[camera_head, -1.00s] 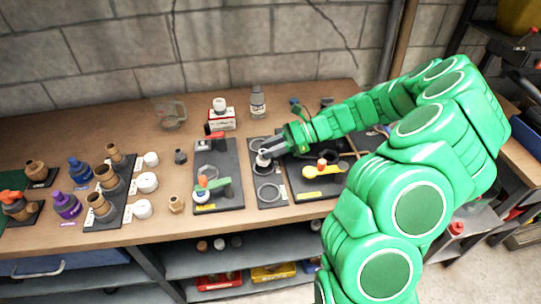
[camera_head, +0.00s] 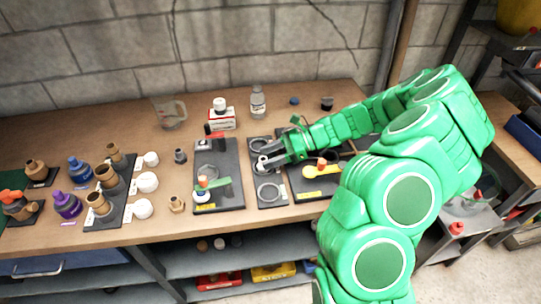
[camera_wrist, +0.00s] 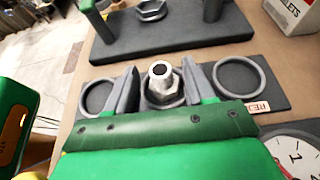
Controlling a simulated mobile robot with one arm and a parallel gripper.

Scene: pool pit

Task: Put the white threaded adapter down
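The white threaded adapter (camera_wrist: 161,76) stands upright between the two fingers of my gripper (camera_wrist: 159,82) in the wrist view.
A red-and-white box (camera_head: 222,119) and a clear bottle (camera_head: 258,103) stand behind. A round dial (camera_wrist: 300,147) is near in the wrist view.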

